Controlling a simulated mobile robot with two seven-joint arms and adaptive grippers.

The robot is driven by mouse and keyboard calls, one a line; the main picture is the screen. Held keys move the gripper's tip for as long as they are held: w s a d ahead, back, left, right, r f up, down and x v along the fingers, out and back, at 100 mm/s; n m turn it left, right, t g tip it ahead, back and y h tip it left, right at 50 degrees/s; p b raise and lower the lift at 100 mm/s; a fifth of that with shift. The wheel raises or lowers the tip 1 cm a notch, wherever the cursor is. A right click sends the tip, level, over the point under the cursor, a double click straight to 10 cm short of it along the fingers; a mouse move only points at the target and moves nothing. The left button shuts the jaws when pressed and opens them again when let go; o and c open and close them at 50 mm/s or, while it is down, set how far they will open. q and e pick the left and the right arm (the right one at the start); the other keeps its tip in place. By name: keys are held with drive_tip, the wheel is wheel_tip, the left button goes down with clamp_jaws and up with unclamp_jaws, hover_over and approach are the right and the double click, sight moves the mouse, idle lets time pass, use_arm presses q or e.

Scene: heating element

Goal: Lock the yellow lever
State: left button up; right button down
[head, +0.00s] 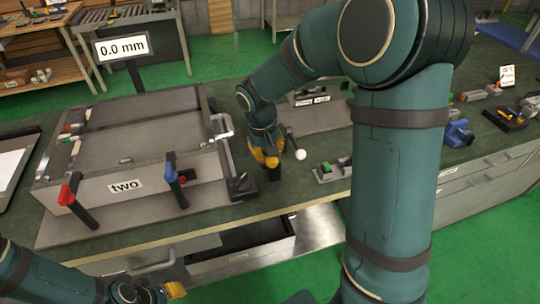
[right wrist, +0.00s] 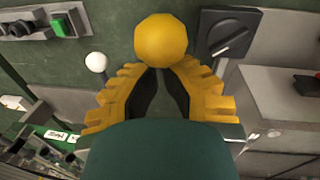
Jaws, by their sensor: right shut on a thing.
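The yellow lever's round knob (right wrist: 162,40) shows at the fingertips of my right gripper (right wrist: 160,72) in the right wrist view. The fingers are closed in around the lever just by the knob; its shaft is hidden. In the head view my right gripper (head: 265,160) points down over the bench, right of the grey box labelled "two" (head: 150,184). There the yellow lever cannot be told apart from the yellow fingers. Part of my left gripper (head: 174,290) shows low at the left, away from the bench top; its jaws are not clear.
A red-handled lever (head: 70,197) and a blue-handled lever (head: 175,177) stand at the box front. A white knob (head: 300,155) is close right of my right gripper. A black dial (right wrist: 228,34) and a green-button block (head: 328,170) are nearby. A "0.0 mm" display (head: 122,46) stands behind.

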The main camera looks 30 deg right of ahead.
sight(271, 165)
drive_tip(key=shift+s+a+f+t+b, duration=0.15)
drive_tip(key=shift+s+f+t+b, duration=0.3)
drive_tip(key=shift+s+t+b, duration=0.3)
drive_tip(key=shift+s+f+b, duration=0.15)
drive_tip(key=shift+s+b, duration=0.1)
drive_tip(key=shift+b, duration=0.05)
drive_tip(key=shift+s+a+f+b, duration=0.15)
drive_tip(key=shift+s+f+b, duration=0.2)
drive_tip(key=shift+f+b, duration=0.1)
use_arm(q)
drive_tip(key=shift+s+f+b, duration=0.2)
drive_tip(key=shift+f+b, duration=0.35)
drive_tip(key=shift+f, duration=0.85)
drive_tip(key=shift+s+f+b, duration=0.2)
drive_tip(key=shift+f+b, duration=0.3)
drive_tip(key=shift+f, duration=0.9)
use_arm(e)
drive_tip(key=shift+s+a+f, duration=0.2)
drive_tip(key=shift+s+f, duration=0.7)
drive_tip(key=shift+f, duration=0.35)
